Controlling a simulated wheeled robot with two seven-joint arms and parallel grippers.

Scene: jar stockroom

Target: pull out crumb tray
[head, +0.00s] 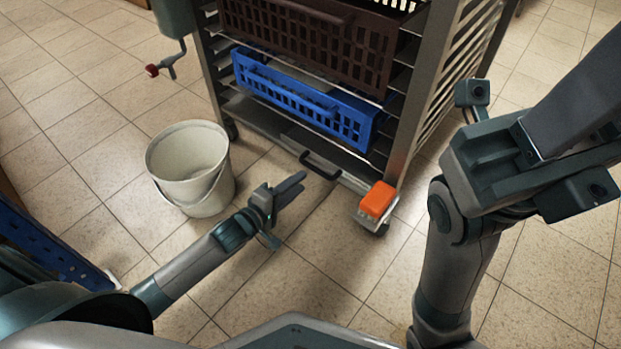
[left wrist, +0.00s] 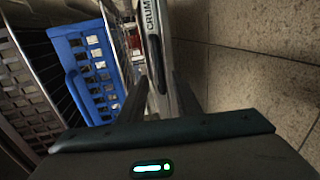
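The crumb tray (head: 274,128) is a low pale-edged tray under the bottom of the rack, with a dark bar handle (head: 320,166) at its front. In the left wrist view its pale front strip (left wrist: 153,20) shows the letters "CRUM", and the dark handle (left wrist: 157,62) lies between the finger lines. My left gripper (head: 302,182) is open and empty, low over the floor just in front of the handle, apart from it as far as I can tell. Its fingers also show in the left wrist view (left wrist: 160,88). My right arm is at the right; its fingers are not visible.
The rack (head: 405,125) holds a blue crate (head: 300,95) and a brown crate (head: 310,40) above the tray. A pale bucket (head: 190,170) stands left of my left gripper. An orange block (head: 377,199) sits at the rack's front right corner. Floor in front is mostly clear.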

